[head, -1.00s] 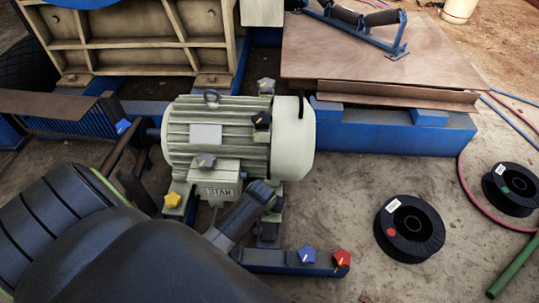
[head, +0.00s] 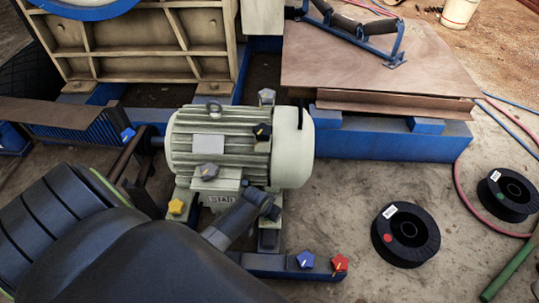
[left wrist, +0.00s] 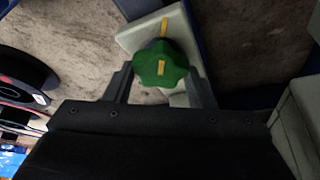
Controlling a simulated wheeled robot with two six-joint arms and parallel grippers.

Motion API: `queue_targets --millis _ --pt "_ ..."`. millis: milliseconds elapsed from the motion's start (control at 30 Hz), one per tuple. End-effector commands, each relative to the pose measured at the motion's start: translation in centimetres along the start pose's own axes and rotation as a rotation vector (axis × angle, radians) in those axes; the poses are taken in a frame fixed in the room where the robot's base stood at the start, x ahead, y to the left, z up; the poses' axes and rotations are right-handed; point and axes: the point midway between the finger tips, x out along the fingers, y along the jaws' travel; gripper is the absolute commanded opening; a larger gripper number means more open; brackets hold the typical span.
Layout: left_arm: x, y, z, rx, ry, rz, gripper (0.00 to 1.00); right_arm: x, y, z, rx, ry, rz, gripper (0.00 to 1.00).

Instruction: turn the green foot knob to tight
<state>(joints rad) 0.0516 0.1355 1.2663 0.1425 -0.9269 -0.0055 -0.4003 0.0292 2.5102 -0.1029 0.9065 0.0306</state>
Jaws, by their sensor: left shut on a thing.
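The green foot knob (left wrist: 160,66) is a lobed green knob with a yellow bar on top, seen in the left wrist view. It sits on a pale foot plate (left wrist: 138,38) that bears a yellow line. The knob's bar points roughly toward that line. My left gripper (left wrist: 160,80) has one finger on each side of the knob and is shut on it. In the head view my left gripper (head: 268,203) is at the front right foot of the pale motor (head: 235,150), and the green knob is hidden there. My right gripper is not in view.
Other star knobs stand close by: yellow (head: 176,207), blue (head: 305,260), red (head: 340,264), and grey (head: 207,172) and black (head: 262,132) on the motor. Two black spools (head: 405,235) (head: 508,194) lie on open ground at right.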

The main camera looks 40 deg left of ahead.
Motion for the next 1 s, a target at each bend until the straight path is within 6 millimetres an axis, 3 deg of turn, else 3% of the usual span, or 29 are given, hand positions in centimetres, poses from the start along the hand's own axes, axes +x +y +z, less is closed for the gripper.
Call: queue_targets --millis 100,133,267,667,1000 --pt "0.0 0.0 0.0 0.000 0.000 0.000 0.27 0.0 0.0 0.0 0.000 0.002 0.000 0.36" --pt "0.0 0.0 0.0 0.000 0.000 0.000 0.54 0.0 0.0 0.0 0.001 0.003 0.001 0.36" --pt "0.0 0.0 0.0 -0.001 0.000 -0.001 0.71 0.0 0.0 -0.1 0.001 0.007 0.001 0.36" --pt "-0.8 0.0 -0.1 -0.001 0.001 -0.001 0.72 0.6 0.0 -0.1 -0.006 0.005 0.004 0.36" --pt "-6.8 0.0 -0.2 -0.002 0.001 -0.001 0.72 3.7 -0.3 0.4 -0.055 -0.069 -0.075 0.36"
